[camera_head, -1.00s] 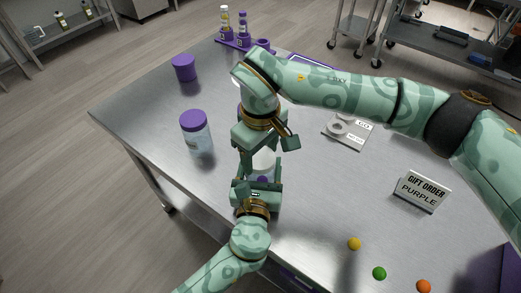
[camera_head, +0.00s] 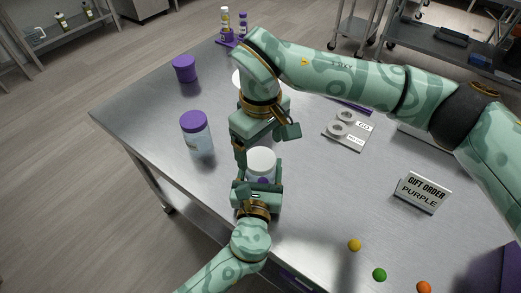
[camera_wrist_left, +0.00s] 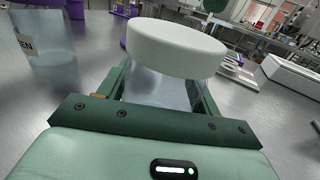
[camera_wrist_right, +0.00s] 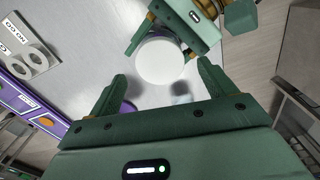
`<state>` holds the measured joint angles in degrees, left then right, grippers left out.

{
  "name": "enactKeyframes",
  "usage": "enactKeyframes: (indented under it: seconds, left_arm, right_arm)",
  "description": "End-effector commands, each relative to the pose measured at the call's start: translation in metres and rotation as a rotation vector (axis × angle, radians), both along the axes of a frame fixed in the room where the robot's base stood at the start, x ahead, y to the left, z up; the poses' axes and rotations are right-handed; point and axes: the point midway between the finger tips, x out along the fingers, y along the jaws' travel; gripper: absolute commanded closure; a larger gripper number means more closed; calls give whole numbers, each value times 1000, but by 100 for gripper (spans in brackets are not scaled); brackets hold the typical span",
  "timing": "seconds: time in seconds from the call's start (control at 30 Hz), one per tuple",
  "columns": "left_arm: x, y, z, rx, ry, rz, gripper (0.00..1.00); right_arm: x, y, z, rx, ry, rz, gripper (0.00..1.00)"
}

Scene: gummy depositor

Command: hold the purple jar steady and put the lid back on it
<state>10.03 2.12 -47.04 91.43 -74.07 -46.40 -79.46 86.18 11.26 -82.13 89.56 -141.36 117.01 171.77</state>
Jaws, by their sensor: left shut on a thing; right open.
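A clear jar (camera_wrist_left: 158,88) with a white lid (camera_wrist_left: 175,47) on top is between the fingers of my left gripper (camera_head: 258,182), which is shut on it. A bit of purple shows low on the jar in the head view. The white lid also shows in the head view (camera_head: 261,160) and the right wrist view (camera_wrist_right: 160,60). It rests on the jar's top; I cannot tell whether it is fully seated. My right gripper (camera_head: 260,143) is open and empty just above the lid, its fingers apart from it.
A jar with a purple lid (camera_head: 197,133) stands to the left on the metal table (camera_head: 330,220). A purple tub (camera_head: 184,68) is farther back. A go/no-go plate (camera_head: 348,130), a "GIFT ORDER PURPLE" sign (camera_head: 422,192) and yellow (camera_head: 354,244), green and orange balls are on the right.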

Motion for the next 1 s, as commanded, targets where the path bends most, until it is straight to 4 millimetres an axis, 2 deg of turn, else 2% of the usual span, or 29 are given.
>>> enactKeyframes:
  seconds: [0.1, 0.33, 0.37, 0.47, 0.6, 0.77, 1.0]
  left_arm:
    - [0, 0, 0, 0, 0, 0, 100]
    - [0, 0, 0, 0, 0, 1, 100]
    - [0, 0, 0, 0, 0, 0, 100]
    - [0, 0, 0, 0, 0, 0, 100]
    - [0, 0, 0, 0, 0, 0, 100]
    - [0, 0, 0, 0, 0, 0, 100]
    - [0, 0, 0, 0, 0, 0, 100]
  right_arm:
    - [0, 0, 13, 0, -1, -1, 17]
    - [0, 0, 15, 0, 0, -1, 17]
    - [0, 0, 15, 0, 0, -1, 21]
    - [2, 0, 18, -1, -9, -1, 21]
    - [15, -6, 43, -40, -78, 10, 21]
    - [16, -8, 50, -81, -71, 464, 21]
    - [15, -9, 56, -114, -30, 1261, 21]
